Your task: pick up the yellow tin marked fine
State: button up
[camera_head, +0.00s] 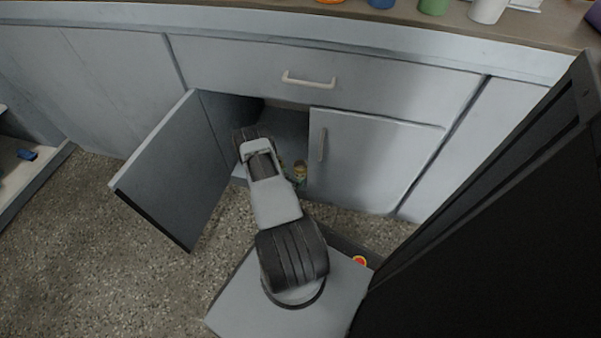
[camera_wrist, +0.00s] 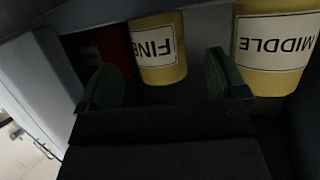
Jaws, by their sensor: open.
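The yellow tin marked FINE (camera_wrist: 160,68) shows in the wrist view with its white label upside down. It stands between the lines of my two fingers, just beyond their tips. My gripper (camera_wrist: 166,78) is open and empty, its green-padded fingers spread to either side of the tin's lower part in the picture. A second yellow tin marked MIDDLE (camera_wrist: 265,82) is to the right of the right finger. In the head view my arm hides most of the cupboard inside.
A red thing (camera_wrist: 104,45) is behind the left finger. The cupboard's left door (camera_head: 175,170) is swung open; the right door (camera_head: 365,160) is nearly shut beside my arm. A drawer (camera_head: 385,85) is above. Several coloured containers stand on the worktop (camera_head: 548,28).

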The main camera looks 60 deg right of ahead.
aim_at(296, 174)
jog(key=shift+b+x, duration=1.6)
jog(key=shift+x, duration=1.3)
jog(key=shift+c, duration=0.5)
jog(key=c, duration=1)
jog(key=shift+o, duration=0.2)
